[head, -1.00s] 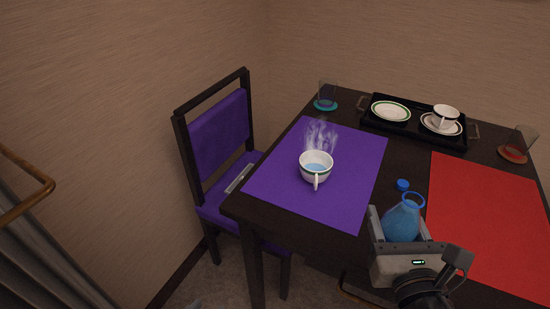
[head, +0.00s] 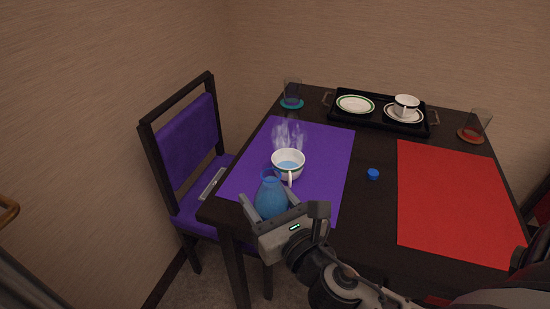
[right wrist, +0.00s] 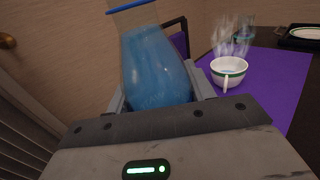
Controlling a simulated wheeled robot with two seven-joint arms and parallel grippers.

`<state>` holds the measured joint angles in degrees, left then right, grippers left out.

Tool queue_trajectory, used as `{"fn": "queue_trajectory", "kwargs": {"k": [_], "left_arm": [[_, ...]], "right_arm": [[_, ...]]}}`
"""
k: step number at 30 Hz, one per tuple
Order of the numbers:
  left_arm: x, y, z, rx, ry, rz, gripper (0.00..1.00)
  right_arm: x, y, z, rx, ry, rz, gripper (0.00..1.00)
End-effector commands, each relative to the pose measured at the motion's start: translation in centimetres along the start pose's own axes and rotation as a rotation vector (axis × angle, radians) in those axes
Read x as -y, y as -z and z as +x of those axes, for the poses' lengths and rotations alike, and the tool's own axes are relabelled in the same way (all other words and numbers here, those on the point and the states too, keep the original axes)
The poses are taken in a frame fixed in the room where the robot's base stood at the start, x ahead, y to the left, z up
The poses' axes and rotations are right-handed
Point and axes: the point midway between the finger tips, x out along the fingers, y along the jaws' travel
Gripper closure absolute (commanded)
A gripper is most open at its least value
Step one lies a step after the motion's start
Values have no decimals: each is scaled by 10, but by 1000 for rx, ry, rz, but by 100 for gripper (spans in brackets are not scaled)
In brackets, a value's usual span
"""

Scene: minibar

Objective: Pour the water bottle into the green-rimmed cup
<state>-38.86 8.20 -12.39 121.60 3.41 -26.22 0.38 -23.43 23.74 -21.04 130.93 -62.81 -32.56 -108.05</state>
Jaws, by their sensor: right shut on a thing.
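The green-rimmed cup (head: 288,162) stands upright on the purple mat, with blue liquid inside and white steam above it. It also shows in the right wrist view (right wrist: 229,70), to the right of the bottle. My right gripper (head: 271,205) is shut on the water bottle (head: 270,196), a blue-filled clear bottle with an open top. The bottle is nearly upright in the head view, just in front of the cup and left of its handle. In the right wrist view the bottle (right wrist: 153,65) fills the middle between the fingers. My left gripper is not in view.
The purple mat (head: 330,150) and red mat (head: 455,200) lie on the dark table. A blue cap (head: 373,174) lies between them. A black tray (head: 378,118) with a plate and another cup is at the back. Glasses stand on coasters at back left (head: 292,92) and right (head: 475,124). A purple chair (head: 188,140) is left.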

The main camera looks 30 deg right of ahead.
Motion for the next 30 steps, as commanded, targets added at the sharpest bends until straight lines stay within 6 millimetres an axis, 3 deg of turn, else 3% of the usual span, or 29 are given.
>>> {"fn": "queue_trajectory", "kwargs": {"k": [5,14,21,30], "left_arm": [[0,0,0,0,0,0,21],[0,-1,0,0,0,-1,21],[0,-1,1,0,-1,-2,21],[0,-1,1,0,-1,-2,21]], "right_arm": [[-2,8,19,15,-26,-3,80],[0,35,84,37,-102,-8,80],[20,51,144,26,-143,-9,80],[42,56,185,4,-156,-3,80]]}}
